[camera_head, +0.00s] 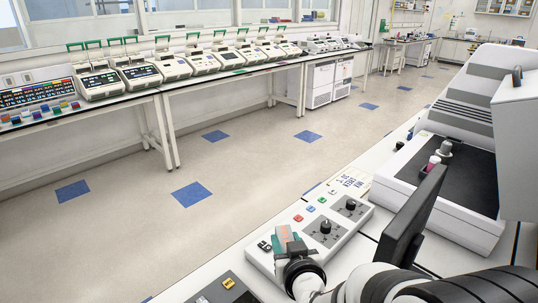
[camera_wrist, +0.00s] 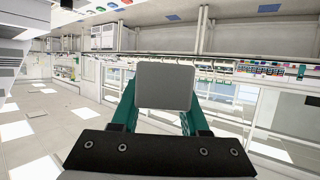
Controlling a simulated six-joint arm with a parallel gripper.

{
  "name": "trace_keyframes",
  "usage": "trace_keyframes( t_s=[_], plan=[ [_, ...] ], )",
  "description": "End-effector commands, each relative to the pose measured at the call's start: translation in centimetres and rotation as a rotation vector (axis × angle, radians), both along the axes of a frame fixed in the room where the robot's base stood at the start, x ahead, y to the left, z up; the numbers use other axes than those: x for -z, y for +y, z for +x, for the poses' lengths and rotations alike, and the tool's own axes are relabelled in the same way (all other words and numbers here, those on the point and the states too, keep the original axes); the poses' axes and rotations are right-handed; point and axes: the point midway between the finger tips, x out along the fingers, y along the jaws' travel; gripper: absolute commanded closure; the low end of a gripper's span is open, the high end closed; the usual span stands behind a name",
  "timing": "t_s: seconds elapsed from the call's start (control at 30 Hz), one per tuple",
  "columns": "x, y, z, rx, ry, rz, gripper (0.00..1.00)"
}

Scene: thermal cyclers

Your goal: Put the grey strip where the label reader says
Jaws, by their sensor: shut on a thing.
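I cannot tell which device is the label reader.
A row of thermal cyclers (camera_head: 138,73) stands on the far bench (camera_head: 190,86). A display with coloured blocks (camera_head: 38,97) is at its left end. A large white machine with a dark bed (camera_head: 455,175) fills the right. Open floor with blue tiles (camera_head: 192,194) lies between.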

Motion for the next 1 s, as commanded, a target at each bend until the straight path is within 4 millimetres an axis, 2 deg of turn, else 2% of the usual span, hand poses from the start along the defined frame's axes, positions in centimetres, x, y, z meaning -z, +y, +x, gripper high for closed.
trace_keyframes(
  t_s=[0.03, 0.1, 0.2, 0.27, 0.4, 0.5, 0.57, 0.67, 0.8, 0.9, 1.0],
  plan=[
    [-2.5, -1.7, -0.2, 0.041, -0.013, 0.003, 1.00],
    [-5.1, -3.7, -0.9, 0.093, -0.011, 0.004, 1.00],
    [-7.6, -5.7, -2.0, 0.143, -0.003, 0.005, 1.00],
    [-8.6, -6.3, -2.7, 0.159, 0.000, 0.006, 1.00],
    [-10.4, -6.8, -5.6, 0.170, 0.002, 0.007, 1.00],
    [-10.3, -6.5, -6.3, 0.163, 0.009, 0.006, 1.00],
    [-9.4, -5.9, -5.6, 0.146, 0.014, 0.004, 1.00],
    [-6.3, -3.9, -3.5, 0.094, 0.017, 0.000, 1.00],
    [0.0, 0.6, -1.2, -0.017, 0.019, -0.002, 1.00],
    [4.5, 3.7, -1.0, -0.098, 0.018, 0.000, 1.00],
    [7.9, 6.1, -1.6, -0.166, 0.017, 0.002, 1.00]
  ],
)
